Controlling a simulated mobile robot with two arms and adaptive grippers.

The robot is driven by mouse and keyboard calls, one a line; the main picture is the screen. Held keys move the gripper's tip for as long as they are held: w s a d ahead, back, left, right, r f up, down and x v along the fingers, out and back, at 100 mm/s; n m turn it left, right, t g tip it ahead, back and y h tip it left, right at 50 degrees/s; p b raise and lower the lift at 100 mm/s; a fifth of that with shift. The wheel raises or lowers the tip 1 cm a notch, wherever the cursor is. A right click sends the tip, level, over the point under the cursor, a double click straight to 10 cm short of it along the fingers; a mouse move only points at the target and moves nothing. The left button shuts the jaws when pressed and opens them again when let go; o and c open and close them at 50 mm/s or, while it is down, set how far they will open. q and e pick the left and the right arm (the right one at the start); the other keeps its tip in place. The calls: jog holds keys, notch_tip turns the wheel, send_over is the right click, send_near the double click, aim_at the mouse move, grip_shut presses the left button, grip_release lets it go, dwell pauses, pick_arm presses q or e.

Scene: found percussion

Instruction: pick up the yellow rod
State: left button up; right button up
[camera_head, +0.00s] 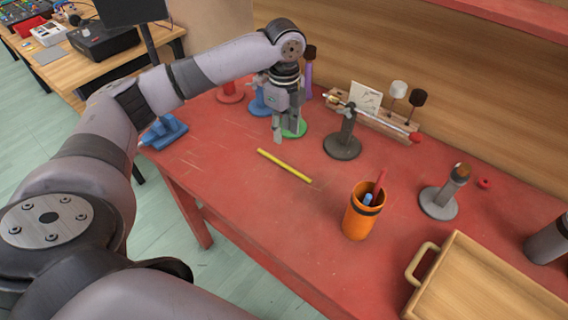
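The yellow rod (284,166) lies flat on the red table, slanting from upper left to lower right, with bare tabletop around it. My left gripper (286,137) hangs fingers down above the table, behind the rod in the head view and apart from it. Its fingers look spread, with nothing between them, though the far finger is partly hard to make out. My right gripper is not in view.
An orange cup (358,218) holding pens stands right of the rod. A dark round stand (343,147) is behind it. A green disc (301,128) is partly behind my gripper. A wooden tray (445,272) is at front right.

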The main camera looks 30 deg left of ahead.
pick_arm(q)
send_over(283, 164)
jog(key=f, duration=0.6)
jog(key=shift+d+f, duration=0.3)
jog(key=shift+f, duration=0.05)
jog(key=shift+f+p, duration=0.35)
jog(key=shift+f, duration=0.1)
jog(key=f, duration=0.3)
jog(key=f+p, duration=0.1)
jog(key=f, duration=0.1)
jog(key=shift+a, duration=0.3)
grip_shut()
